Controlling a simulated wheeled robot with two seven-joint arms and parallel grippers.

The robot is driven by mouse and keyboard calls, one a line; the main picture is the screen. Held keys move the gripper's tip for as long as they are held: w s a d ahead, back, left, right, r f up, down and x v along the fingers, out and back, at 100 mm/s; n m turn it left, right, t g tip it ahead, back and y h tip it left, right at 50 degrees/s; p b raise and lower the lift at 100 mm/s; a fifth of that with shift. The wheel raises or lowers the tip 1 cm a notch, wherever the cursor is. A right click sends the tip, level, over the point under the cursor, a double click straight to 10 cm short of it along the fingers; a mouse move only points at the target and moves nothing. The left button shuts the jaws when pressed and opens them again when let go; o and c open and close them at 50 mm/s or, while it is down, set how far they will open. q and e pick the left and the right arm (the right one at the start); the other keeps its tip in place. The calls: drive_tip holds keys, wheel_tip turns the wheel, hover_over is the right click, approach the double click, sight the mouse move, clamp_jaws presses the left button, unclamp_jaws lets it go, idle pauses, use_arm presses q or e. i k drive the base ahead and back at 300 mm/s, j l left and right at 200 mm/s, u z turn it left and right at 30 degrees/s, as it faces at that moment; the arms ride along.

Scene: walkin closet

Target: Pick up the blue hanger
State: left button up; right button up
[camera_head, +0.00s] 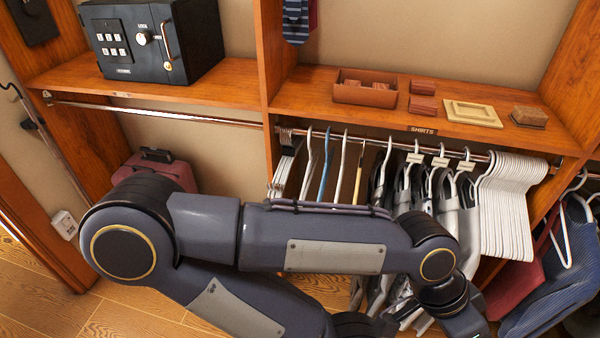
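The blue hanger (326,160) hangs on the metal rod at the left part of the right closet bay, between white hangers. Its hook and upper part show. Its lower part is hidden behind my arm, which crosses the middle of the view in front of the hanging row. No gripper fingers show; the wrist end of this arm runs out of the picture at the bottom right. My other arm is not clearly seen.
The hanger rod (455,155) also carries white hangers (507,205), a wooden hanger (358,178) and grey garments. The shelf above holds a brown tray (365,94) and small boxes. A black safe (152,42) stands at left. A reddish suitcase (156,168) sits below.

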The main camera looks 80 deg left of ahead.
sight(327, 158)
drive_tip(key=u, duration=2.7)
drive_tip(key=i+l, duration=0.1)
drive_tip(key=i, duration=0.9)
drive_tip(key=j+u, duration=0.05)
